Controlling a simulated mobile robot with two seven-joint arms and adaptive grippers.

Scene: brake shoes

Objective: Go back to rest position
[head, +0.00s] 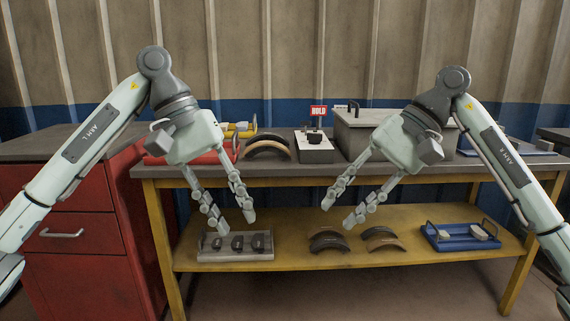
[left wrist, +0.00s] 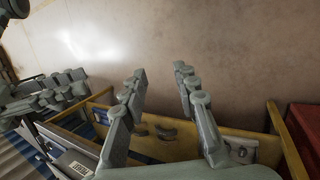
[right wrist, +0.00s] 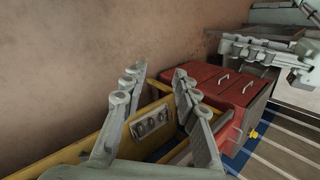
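My left gripper (head: 236,224) hangs in front of the workbench in the head view, its fingers spread and empty. My right gripper (head: 336,214) hangs to the right of it, also spread and empty. In the left wrist view the left fingers (left wrist: 158,74) stand apart with nothing between them. In the right wrist view the right fingers (right wrist: 158,76) are likewise apart. Several curved brake shoes (head: 328,241) lie on the yellow lower shelf (head: 290,262).
A grey tray (head: 236,256) with small dark parts and a blue tray (head: 460,246) sit on the lower shelf. A red HOLD sign (head: 318,111) and a grey box (head: 372,132) stand on the bench (head: 300,171). A red drawer cabinet (head: 75,205) is at left.

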